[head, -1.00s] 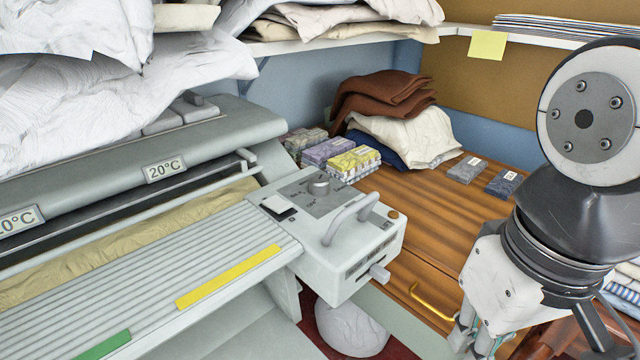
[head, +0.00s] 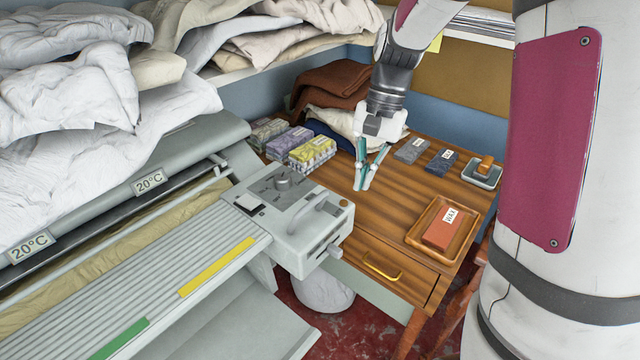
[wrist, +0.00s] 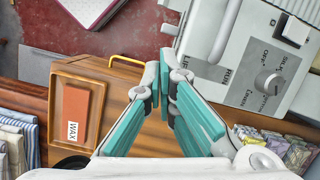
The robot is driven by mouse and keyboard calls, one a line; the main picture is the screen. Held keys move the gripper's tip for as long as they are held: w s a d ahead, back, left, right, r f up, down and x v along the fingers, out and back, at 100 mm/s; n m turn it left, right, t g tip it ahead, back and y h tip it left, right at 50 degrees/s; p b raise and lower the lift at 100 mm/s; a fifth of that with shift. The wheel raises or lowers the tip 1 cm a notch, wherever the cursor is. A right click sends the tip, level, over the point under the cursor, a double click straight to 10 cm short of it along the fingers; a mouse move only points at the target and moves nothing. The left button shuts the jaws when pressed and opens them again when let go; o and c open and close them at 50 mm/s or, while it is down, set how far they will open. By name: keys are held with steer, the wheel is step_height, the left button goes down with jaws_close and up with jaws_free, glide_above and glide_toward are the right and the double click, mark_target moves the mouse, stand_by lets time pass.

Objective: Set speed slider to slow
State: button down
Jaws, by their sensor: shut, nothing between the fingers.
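The ironer's grey-white control box (head: 300,228) is at the right end of the ironer, left of centre in the head view. A small pale slider-like tab (head: 334,250) sticks out of its front face; its setting is too small to read. A round knob (head: 283,182) and a bar handle (head: 308,215) are on top. In the wrist view the box (wrist: 232,60) is upper right, with its knob (wrist: 268,83) beside printed labels. My gripper (head: 363,188) is shut and empty, pointing down above the wooden table, right of and behind the box, apart from it.
White linen (head: 110,150) is piled over the ironer roller.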

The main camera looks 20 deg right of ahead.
mark_target(335, 251)
steer(key=w+d+f+m+p, duration=0.3)
steer(key=d+f+p, duration=0.1)
steer(key=f, duration=0.3)
steer(key=s+a+f+y+p, duration=0.1)
steer(key=s+a+f+p, duration=0.2)
steer(key=a+f, duration=0.3)
steer(key=shift+s+f+g, duration=0.25)
steer(key=shift+f+g, duration=0.05)
steer(key=shift+f, duration=1.55)
